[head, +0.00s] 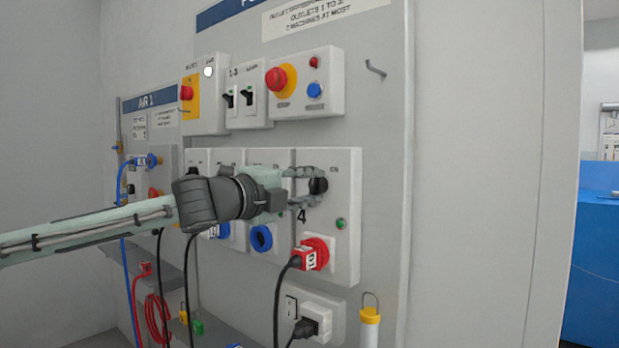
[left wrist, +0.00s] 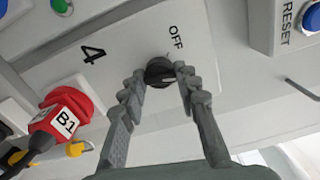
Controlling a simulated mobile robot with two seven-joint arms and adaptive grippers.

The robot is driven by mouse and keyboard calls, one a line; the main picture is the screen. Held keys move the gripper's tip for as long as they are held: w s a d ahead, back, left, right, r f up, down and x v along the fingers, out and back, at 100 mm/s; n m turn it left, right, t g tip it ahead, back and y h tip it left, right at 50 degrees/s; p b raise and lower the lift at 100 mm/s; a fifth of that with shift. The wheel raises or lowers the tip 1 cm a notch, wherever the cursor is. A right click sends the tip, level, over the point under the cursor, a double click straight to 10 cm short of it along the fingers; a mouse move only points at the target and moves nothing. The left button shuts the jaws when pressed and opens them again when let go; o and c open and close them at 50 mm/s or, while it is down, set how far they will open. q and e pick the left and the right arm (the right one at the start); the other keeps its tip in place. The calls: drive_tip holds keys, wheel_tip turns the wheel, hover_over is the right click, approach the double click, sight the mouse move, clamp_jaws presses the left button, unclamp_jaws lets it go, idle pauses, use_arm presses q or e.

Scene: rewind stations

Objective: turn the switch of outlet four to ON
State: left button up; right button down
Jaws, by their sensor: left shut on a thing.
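The outlet four box (head: 344,229) is a pale panel unit marked "4", at the right end of the lower row in the head view. Its switch is a round black knob (head: 318,186) with a white mark, close up in the left wrist view (left wrist: 160,72). There an "OFF" label is beside the knob, and the mark does not clearly point at it. My left gripper (head: 315,186) is shut on the knob, one finger on each side; both fingers also show in the left wrist view (left wrist: 161,76). My right gripper is not in view.
A red plug marked B1 (head: 313,256) sits in the outlet below the switch, with a green lamp (head: 340,224) above it. A box with a yellow-backed red button and a blue button (head: 314,90) is above. A hook (head: 375,68) juts out at right.

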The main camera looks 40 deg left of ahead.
use_arm(q)
drive_tip(key=m+p, duration=0.2)
drive_tip(key=m, duration=0.2)
drive_tip(key=shift+m, duration=0.3)
drive_tip(key=shift+m+p, duration=0.55)
drive_tip(key=shift+m, duration=0.25)
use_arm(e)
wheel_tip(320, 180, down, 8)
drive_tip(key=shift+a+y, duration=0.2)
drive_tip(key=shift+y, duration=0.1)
use_arm(q)
drive_tip(key=o, duration=1.1)
drive_tip(key=shift+o, duration=0.2)
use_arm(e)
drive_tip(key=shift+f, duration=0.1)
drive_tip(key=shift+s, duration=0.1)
